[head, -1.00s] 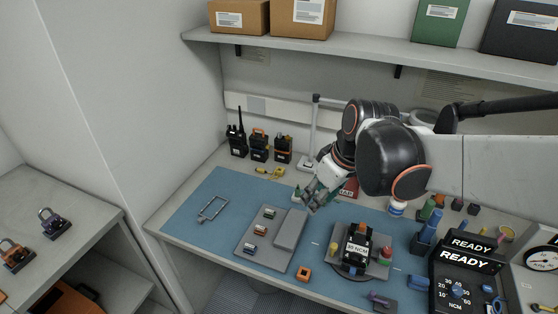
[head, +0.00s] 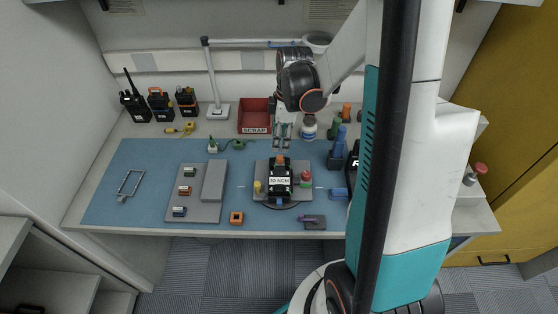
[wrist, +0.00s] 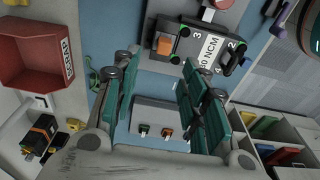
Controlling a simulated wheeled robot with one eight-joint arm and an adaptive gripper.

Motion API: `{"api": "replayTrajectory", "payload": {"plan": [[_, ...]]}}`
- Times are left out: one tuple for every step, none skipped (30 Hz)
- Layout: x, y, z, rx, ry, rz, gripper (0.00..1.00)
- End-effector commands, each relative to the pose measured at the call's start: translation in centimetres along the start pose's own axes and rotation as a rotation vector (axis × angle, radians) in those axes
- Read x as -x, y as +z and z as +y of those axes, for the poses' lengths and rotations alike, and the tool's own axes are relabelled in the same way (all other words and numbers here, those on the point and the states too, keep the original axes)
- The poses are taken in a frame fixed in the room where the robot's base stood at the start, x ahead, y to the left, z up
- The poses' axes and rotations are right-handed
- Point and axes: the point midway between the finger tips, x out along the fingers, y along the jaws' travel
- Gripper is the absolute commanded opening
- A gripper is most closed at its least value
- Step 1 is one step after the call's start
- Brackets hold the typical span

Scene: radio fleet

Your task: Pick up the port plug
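No part is plainly marked as the port plug, and I cannot tell which small piece it is. A black radio (head: 280,182) labelled NCM stands on a grey fixture (head: 262,168), with a yellow knob (head: 257,187) and a red-and-green piece (head: 306,178) beside it. The radio (wrist: 208,50) also shows in the wrist view, with an orange block (wrist: 164,45) at its end. My gripper (head: 282,146) is just behind the radio, pointing down. In the wrist view my gripper (wrist: 160,92) has its teal fingers wide apart, with nothing between them.
A grey tray (head: 205,212) with several small connectors lies left of the radio, an orange square piece (head: 236,218) at its right. A red scrap bin (head: 254,115) and white lamp stand (head: 218,110) are behind.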

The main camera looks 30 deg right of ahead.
Motion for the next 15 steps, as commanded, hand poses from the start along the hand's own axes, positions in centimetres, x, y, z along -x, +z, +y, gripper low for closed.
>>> {"api": "replayTrajectory", "payload": {"plan": [[-0.9,0.0,0.0,0.000,0.000,0.000,0.40],[-1.2,0.0,0.0,0.000,0.000,0.000,0.40],[-1.5,0.0,0.0,0.000,0.000,0.000,0.40],[-1.6,0.0,0.0,0.000,0.000,0.000,0.40],[-1.8,0.0,0.0,0.000,0.000,0.000,0.40],[-1.9,0.0,0.0,0.000,0.000,0.000,0.40],[-2.0,0.0,0.0,0.000,0.000,0.000,0.40],[-2.1,0.1,0.0,0.000,0.000,0.000,0.40],[-2.3,0.1,-0.1,0.000,0.000,0.000,0.40],[-2.5,0.1,-0.1,-0.001,0.000,0.000,0.40],[-2.8,0.2,-0.1,-0.001,0.000,0.000,0.40],[-3.3,0.3,-0.1,-0.001,0.000,0.000,0.40],[-3.7,0.5,-0.2,-0.001,0.000,0.000,0.40],[-4.1,0.6,-0.2,-0.001,0.000,0.000,0.40],[-4.7,0.7,-0.3,-0.001,0.000,0.000,0.40]]}}
